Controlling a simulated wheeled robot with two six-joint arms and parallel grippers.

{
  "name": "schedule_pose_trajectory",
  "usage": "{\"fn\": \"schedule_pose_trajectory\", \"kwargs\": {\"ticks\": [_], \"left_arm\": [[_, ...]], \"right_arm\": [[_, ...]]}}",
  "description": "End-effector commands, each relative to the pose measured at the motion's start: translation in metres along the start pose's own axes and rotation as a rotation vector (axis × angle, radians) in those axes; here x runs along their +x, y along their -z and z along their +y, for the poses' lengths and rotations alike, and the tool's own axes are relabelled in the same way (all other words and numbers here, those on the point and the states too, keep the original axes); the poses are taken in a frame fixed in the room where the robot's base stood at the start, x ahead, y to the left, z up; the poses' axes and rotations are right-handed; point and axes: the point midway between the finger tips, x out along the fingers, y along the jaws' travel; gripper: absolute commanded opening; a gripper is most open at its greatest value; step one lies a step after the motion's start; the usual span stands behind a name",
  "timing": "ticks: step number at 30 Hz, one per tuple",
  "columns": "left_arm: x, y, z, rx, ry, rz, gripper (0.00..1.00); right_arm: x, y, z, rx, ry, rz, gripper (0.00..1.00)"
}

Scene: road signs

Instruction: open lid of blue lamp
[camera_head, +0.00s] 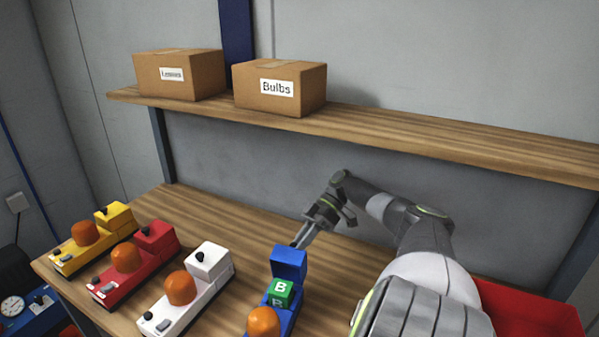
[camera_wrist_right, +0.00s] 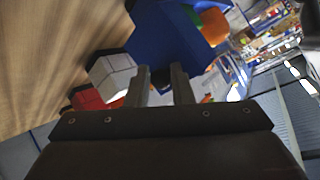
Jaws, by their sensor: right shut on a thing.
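The blue lamp (camera_head: 293,315) stands on the bench with an orange dome (camera_head: 263,322). Its blue lid (camera_head: 289,262) is tilted up at the back, and the compartment shows a green block (camera_head: 280,291) marked "B". My right gripper (camera_head: 296,243) is at the back of the raised lid, its fingers close together. In the right wrist view the blue lid (camera_wrist_right: 165,38) is just beyond the fingertips (camera_wrist_right: 160,74). They are shut on a small dark part, apparently the lid's knob. My left gripper is in neither view.
White (camera_head: 206,262), red (camera_head: 155,238) and yellow (camera_head: 113,215) lamps stand left of the blue one, lids shut. A red bin (camera_head: 535,318) is at the right. A shelf (camera_head: 420,135) with two cardboard boxes runs above the bench.

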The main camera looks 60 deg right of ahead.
Motion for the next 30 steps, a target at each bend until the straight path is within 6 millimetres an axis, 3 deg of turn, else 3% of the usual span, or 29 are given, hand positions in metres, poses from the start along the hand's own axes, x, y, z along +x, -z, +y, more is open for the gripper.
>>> {"fn": "schedule_pose_trajectory", "kwargs": {"ticks": [1,8,17,30], "left_arm": [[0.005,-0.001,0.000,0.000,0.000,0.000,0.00],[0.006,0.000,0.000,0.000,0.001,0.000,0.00],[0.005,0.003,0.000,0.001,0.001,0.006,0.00],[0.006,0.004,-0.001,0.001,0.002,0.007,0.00]], "right_arm": [[0.008,-0.017,0.003,0.018,0.001,-0.019,0.00],[0.007,-0.018,0.004,0.016,0.003,-0.020,0.02],[0.005,-0.013,0.003,0.011,0.002,-0.018,0.41],[-0.004,-0.003,-0.002,0.009,-0.001,-0.021,0.43]]}}
